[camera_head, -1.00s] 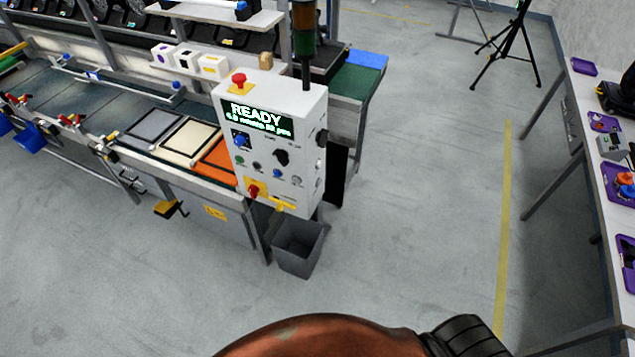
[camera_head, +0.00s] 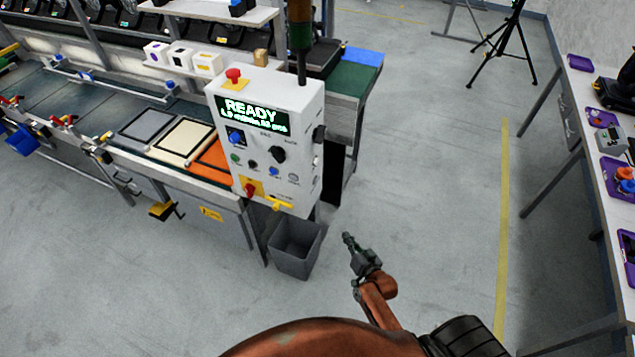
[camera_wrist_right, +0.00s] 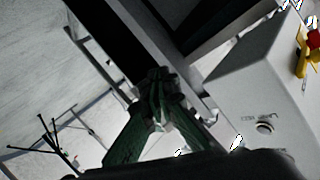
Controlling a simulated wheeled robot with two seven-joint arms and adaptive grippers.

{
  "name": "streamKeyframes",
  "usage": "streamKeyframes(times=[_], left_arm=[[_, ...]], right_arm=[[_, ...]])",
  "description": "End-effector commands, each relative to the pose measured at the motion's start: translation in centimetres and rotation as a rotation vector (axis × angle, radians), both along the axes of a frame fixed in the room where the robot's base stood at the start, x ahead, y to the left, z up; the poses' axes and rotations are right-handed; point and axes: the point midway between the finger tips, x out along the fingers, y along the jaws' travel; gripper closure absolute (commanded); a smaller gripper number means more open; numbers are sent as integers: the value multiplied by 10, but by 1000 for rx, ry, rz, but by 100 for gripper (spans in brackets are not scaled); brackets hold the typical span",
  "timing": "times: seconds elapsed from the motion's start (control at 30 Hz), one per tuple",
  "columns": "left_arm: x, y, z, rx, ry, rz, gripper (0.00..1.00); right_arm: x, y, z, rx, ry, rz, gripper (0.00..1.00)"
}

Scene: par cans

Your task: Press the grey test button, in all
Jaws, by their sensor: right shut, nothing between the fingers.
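The grey test button (camera_head: 294,177) appears as a small round grey button at the lower right of the white control box's front (camera_head: 265,150). A round grey button with a small, unreadable label also shows in the right wrist view (camera_wrist_right: 264,127), on a pale panel to the right of the fingers. My right gripper (camera_head: 347,238) is shut and empty, in front of and below the box, to its right, clearly apart from it. Its dark green fingers meet in the wrist view (camera_wrist_right: 160,78). My left gripper is not in view.
The box display (camera_head: 252,113) reads READY. Close to the button are a blue button (camera_head: 274,171), a black knob (camera_head: 277,154) and a yellow handle (camera_head: 283,205). A red mushroom button (camera_head: 233,75) sits on top. A grey bin (camera_head: 296,247) stands below. Open floor lies to the right.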

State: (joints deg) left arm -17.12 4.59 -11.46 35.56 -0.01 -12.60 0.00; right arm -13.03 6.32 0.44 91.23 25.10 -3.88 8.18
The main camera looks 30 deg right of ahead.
Motion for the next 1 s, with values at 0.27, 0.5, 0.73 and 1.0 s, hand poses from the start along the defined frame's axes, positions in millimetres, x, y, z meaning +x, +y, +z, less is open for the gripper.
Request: streamKeyframes(times=[0.27, 0.5, 0.73, 1.0], left_arm=[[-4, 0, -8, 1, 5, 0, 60], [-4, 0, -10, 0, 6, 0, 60], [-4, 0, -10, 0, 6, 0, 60], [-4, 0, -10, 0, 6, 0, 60]], right_arm=[[39, -16, 157, 105, -318, -39, 100], [41, -20, 218, 147, -435, -44, 100], [41, -20, 223, 150, -444, -44, 100], [45, -17, 222, 151, -444, -44, 100]])
